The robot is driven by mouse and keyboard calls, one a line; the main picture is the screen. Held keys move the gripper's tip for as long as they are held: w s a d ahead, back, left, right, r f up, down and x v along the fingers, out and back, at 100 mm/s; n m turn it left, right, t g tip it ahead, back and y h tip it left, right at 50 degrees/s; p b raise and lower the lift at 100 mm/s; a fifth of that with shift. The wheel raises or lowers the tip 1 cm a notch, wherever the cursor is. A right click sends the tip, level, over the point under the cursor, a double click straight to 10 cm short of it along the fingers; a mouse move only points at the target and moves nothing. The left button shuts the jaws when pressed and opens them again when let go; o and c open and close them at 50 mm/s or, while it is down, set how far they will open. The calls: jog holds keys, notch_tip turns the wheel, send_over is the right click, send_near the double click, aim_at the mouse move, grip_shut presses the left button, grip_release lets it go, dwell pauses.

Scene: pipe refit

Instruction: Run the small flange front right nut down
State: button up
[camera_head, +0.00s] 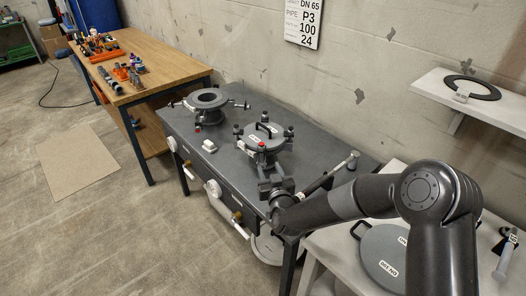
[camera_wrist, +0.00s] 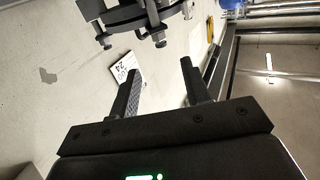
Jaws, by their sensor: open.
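A flange closed by a round grey lid (camera_head: 258,141) with a black handle stands on the dark table, with several bolts and nuts around its rim. A red-topped part (camera_head: 262,145) shows at its front. I cannot tell for sure which nut is the front right one. My gripper (camera_head: 272,182) is just in front of this flange, apparently close to its front edge. In the wrist view my gripper (camera_wrist: 160,65) is open, with nothing between the fingers. Flange hardware (camera_wrist: 135,15) with bolt ends shows beyond the fingertips, at the top edge and partly cut off.
A second, open pipe flange (camera_head: 207,98) stands further left on the dark table (camera_head: 318,150). A long-handled tool (camera_head: 335,172) lies right of my gripper. A white side table (camera_head: 340,262) holds a round grey cover (camera_head: 378,250). A wall shelf (camera_head: 490,108) carries a black ring (camera_head: 473,87).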

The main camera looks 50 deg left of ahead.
aim_at(262, 149)
jog(key=x, duration=1)
jog(key=shift+w+a, duration=0.1)
jog(key=shift+a, duration=0.15)
jog(key=shift+c, duration=0.4)
grip_shut()
